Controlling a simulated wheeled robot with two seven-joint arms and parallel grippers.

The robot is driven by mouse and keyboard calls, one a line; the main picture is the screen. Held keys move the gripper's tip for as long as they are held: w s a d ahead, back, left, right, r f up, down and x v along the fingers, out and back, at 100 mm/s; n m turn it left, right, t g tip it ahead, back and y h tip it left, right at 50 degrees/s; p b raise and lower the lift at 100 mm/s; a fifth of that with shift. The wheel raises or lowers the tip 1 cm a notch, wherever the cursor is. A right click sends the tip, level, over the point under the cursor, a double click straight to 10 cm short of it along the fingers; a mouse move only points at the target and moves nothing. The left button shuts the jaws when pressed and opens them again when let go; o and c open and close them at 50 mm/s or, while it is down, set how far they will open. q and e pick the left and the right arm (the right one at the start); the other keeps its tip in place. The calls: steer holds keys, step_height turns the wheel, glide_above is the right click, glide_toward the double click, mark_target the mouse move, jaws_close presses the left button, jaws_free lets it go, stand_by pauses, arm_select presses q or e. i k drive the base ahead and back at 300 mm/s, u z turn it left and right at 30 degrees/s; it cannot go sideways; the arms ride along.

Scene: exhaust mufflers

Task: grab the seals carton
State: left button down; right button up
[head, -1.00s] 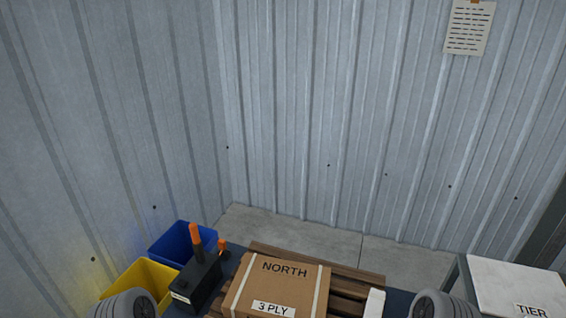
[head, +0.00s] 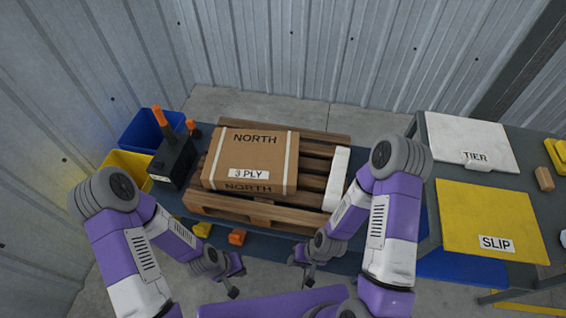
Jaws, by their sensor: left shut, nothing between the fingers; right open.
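No carton with a readable seals label shows in the head view. A brown cardboard carton (head: 222,165) with pale straps, marked NORTH and 3 PLY, sits on the left part of a wooden pallet (head: 318,150). My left gripper (head: 235,286) is shut and empty, low in front of the pallet. My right gripper (head: 301,273) is open and empty, to the right of it and also in front of the pallet. Both are apart from the carton.
A white block (head: 338,180) lies on the pallet's right side. A black tool with orange handles (head: 173,160), a blue bin (head: 140,132) and a yellow bin (head: 125,162) stand left. A right-hand table holds a white TIER board (head: 465,138) and yellow SLIP sheet (head: 485,215).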

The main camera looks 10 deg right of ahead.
mark_target(334, 192)
steer(key=u, duration=0.7)
steer(key=i, duration=0.35)
steer(key=z, duration=0.9)
